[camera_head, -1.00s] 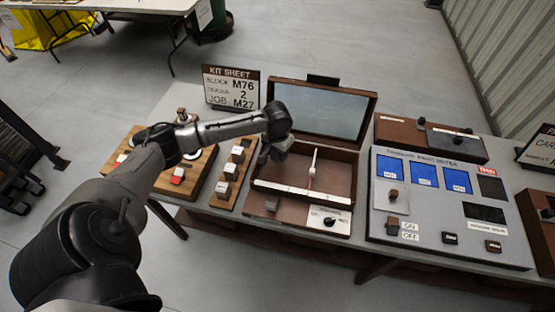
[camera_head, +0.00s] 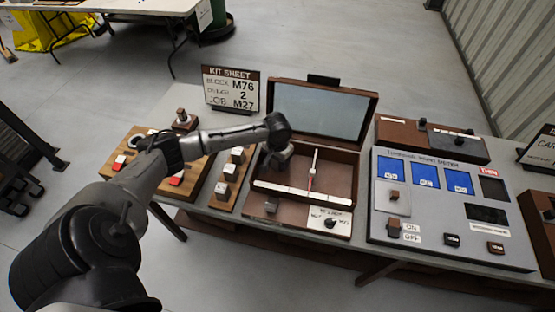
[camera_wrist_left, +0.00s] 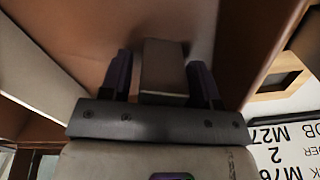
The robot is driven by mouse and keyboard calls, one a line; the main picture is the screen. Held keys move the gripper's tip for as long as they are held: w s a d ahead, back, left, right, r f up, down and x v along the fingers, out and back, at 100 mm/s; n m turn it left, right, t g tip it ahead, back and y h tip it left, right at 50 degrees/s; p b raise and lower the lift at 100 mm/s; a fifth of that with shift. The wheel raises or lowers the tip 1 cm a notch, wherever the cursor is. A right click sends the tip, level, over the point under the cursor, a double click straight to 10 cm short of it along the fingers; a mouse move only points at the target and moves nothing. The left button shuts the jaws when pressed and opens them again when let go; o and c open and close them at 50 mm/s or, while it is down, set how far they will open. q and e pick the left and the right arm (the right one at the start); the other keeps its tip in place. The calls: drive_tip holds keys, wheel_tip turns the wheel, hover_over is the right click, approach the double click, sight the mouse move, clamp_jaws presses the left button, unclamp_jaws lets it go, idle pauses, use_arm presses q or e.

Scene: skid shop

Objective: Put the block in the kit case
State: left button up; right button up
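My left gripper (camera_head: 277,163) reaches into the left end of the open kit case (camera_head: 262,186), low over its brown floor. In the left wrist view, the plain grey block (camera_wrist_left: 163,70) sits between the two dark fingers of the left gripper (camera_wrist_left: 162,78). The fingers look shut on it, though a thin gap seems to show at its left side. I cannot tell whether the block touches the case floor. In the head view the gripper mostly hides the block. My right gripper is not in view.
The case's raised lid (camera_head: 320,110) stands behind. Left is a wooden rack with white-topped blocks (camera_head: 230,172). The kit sheet (camera_head: 231,89) stands behind; a grey tester panel (camera_head: 440,205) is right.

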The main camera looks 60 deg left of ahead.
use_arm(q)
drive_tip(key=shift+o, duration=0.5)
drive_tip(key=shift+r, duration=0.4)
wheel_tip(320, 180, up, 12)
drive_tip(key=shift+f+p, duration=0.25)
drive_tip(key=shift+p, duration=0.95)
